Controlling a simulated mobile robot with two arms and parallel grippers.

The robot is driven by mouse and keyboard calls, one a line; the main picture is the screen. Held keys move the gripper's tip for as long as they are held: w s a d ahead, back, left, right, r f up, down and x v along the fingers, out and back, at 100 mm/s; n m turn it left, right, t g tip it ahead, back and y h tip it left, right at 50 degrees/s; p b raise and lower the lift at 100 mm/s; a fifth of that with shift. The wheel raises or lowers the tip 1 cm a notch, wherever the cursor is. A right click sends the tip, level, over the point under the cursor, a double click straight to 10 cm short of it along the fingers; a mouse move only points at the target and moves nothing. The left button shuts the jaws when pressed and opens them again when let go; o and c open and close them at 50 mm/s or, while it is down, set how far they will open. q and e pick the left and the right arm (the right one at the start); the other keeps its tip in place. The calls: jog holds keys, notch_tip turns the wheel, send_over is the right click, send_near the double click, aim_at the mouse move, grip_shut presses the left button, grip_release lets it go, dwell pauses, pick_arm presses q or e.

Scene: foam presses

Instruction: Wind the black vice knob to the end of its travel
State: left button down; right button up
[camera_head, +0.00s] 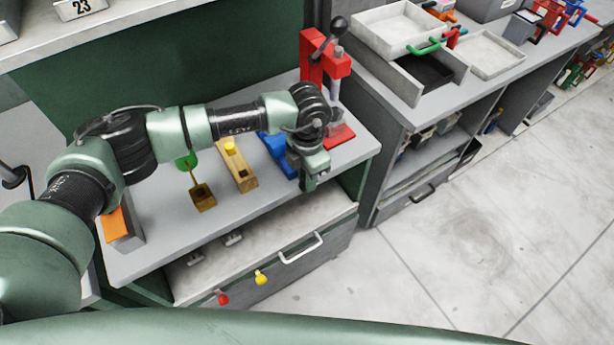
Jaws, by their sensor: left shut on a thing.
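The blue vice (275,153) stands on the grey bench top, partly covered by my left arm and gripper. My left gripper (311,184) points down at the vice's right front end, near the bench's front edge. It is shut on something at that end. The black vice knob is hidden by the gripper, so how far it is wound does not show. My right gripper is not in view.
A red press (312,62) with a black ball lever stands behind the vice. To the left are a wooden block (243,180), a small brass-coloured box (203,197) and an orange-topped block (117,223). An open drawer (250,245) juts out below the bench.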

pick_arm(q)
jog(key=shift+w+d+f+b, duration=0.1)
jog(key=shift+d+b, duration=0.05)
jog(key=shift+b, duration=0.45)
jog(key=g+y+b, duration=0.1)
jog(key=b, duration=0.2)
jog(key=g+y+b, duration=0.1)
jog(key=b, duration=0.2)
jog(key=d+g+y+b, duration=0.1)
jog(key=y+b, duration=0.1)
jog(key=shift+w+f+b, duration=0.15)
jog(key=shift+w+b, duration=0.15)
jog(key=shift+b, duration=0.1)
jog(key=shift+w+r+g+y+b, duration=0.1)
jog(key=shift+r+g+y+b, duration=0.1)
jog(key=shift+g+y+b, duration=0.5)
jog(key=shift+b, duration=0.3)
jog(key=c, duration=1.2)
grip_release()
jog(key=shift+c, duration=0.2)
